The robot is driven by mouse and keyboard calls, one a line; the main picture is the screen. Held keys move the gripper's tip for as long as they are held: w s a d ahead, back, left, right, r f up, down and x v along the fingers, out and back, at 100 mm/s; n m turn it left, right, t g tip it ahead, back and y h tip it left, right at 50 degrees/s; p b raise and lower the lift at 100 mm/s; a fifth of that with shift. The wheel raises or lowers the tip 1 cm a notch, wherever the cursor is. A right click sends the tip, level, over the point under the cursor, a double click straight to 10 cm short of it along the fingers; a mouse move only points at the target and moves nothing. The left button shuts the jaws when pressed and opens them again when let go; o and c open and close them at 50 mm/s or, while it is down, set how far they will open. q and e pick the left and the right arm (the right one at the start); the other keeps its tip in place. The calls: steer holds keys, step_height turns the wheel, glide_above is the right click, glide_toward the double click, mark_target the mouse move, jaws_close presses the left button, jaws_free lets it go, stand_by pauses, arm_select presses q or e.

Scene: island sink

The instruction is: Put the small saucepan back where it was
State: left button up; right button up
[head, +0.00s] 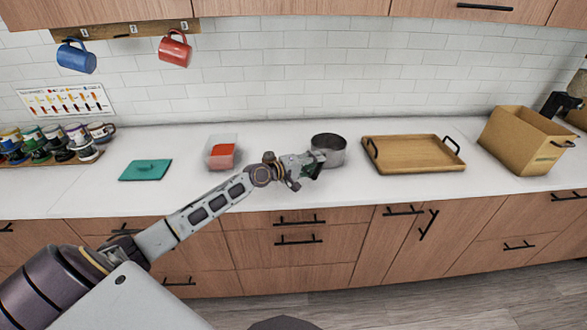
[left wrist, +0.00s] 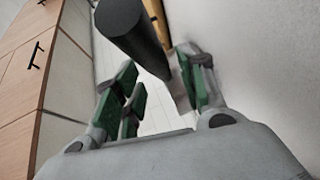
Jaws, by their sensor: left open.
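The small saucepan (head: 328,150), round and dark grey metal, stands upright on the white counter. My left gripper (head: 316,166) is at its near left side, open, and covers part of its lower edge. No handle can be made out in the head view. In the left wrist view a dark rounded bar (left wrist: 135,30), probably the pan's handle, lies just beyond the open green-padded fingers (left wrist: 160,92). I cannot tell whether they touch it. My right gripper is in neither view.
A wooden tray (head: 415,168) with black handles lies right of the pan, and a cardboard box (head: 522,140) stands further right. A clear container with red contents (head: 222,153) and a teal board (head: 145,170) are to the left. Mugs (head: 175,50) hang above.

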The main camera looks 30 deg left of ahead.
arm_select(q)
steer(key=shift+v, duration=1.05)
steer(key=shift+s+a, duration=0.1)
steer(key=shift+s, duration=0.15)
steer(key=b+v, duration=0.1)
steer(key=v, duration=0.5)
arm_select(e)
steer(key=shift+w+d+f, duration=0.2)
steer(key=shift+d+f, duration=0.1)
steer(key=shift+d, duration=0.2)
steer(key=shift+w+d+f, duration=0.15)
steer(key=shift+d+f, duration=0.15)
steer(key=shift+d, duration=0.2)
arm_select(q)
steer(key=shift+s+r, duration=0.15)
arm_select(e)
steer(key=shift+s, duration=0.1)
